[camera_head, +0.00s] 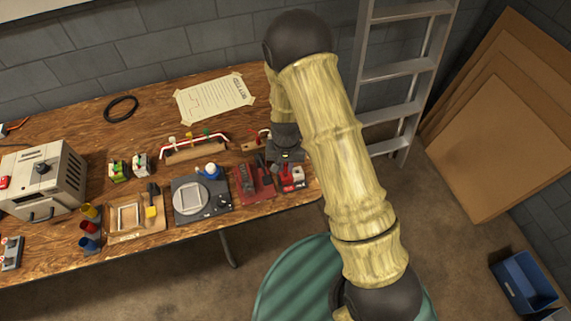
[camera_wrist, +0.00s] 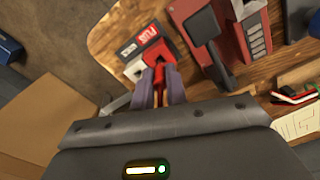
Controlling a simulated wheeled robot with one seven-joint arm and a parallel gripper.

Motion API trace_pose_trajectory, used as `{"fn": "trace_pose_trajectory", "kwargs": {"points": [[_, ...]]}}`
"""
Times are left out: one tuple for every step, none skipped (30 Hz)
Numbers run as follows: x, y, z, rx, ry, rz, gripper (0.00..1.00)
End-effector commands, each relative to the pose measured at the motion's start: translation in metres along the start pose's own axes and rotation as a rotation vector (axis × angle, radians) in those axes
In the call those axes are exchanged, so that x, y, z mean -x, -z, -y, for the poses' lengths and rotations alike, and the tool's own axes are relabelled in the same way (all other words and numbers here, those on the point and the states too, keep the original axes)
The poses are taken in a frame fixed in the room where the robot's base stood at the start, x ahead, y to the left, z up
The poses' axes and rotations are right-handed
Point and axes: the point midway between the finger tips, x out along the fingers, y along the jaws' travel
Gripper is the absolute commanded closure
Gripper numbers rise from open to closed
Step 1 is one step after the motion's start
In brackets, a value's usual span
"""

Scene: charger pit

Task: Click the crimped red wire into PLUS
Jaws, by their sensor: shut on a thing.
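The red PLUS housing (camera_wrist: 162,49) stands near the table corner in the wrist view, with a dark-labelled block and a white block (camera_wrist: 135,70) beside it. In the head view the red and white housing (camera_head: 291,178) sits at the bench's right end. My gripper (camera_wrist: 158,90) is shut on the red wire (camera_wrist: 159,73), whose red part shows between the fingers. The wire end points toward the PLUS housing and lies close to it. I cannot tell whether it touches or has entered it. In the head view my gripper (camera_head: 285,155) is just behind the housing, its fingertips unclear.
A red press tool with a black lever (camera_wrist: 205,30) stands right beside the housing. A grey fixture with a blue knob (camera_head: 202,196) and a wooden tray (camera_head: 136,217) are farther left. A wire rack (camera_head: 196,151) lies behind. The table edge is close to the housing.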

Motion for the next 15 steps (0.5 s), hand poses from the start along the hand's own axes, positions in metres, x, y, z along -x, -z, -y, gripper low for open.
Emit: {"fn": "trace_pose_trajectory", "kwargs": {"points": [[-0.0019,0.0000,0.0000,0.000,0.000,0.000,1.00],[-0.0025,0.0000,0.0000,0.000,0.000,0.000,1.00],[-0.0033,0.0000,0.0000,0.000,0.000,0.000,1.00],[-0.0039,-0.0001,0.0000,0.000,0.000,0.000,1.00],[-0.0045,-0.0001,0.0000,0.000,0.000,0.000,1.00],[-0.0053,-0.0002,0.0000,0.000,0.000,0.000,1.00],[-0.0059,-0.0002,0.0000,0.000,0.000,0.000,1.00],[-0.0065,-0.0002,0.0000,0.000,0.000,0.000,1.00],[-0.0073,-0.0003,0.0000,0.000,0.000,0.000,1.00],[-0.0079,-0.0003,0.0000,0.000,0.000,0.000,1.00],[-0.0085,-0.0003,0.0000,0.000,0.000,0.000,1.00],[-0.0093,-0.0004,0.0000,0.000,0.000,0.000,1.00],[-0.0099,-0.0004,0.0001,0.000,0.000,0.000,1.00],[-0.0105,-0.0004,0.0001,0.000,0.000,0.000,1.00],[-0.0113,-0.0005,0.0000,0.000,0.000,0.000,1.00]]}}
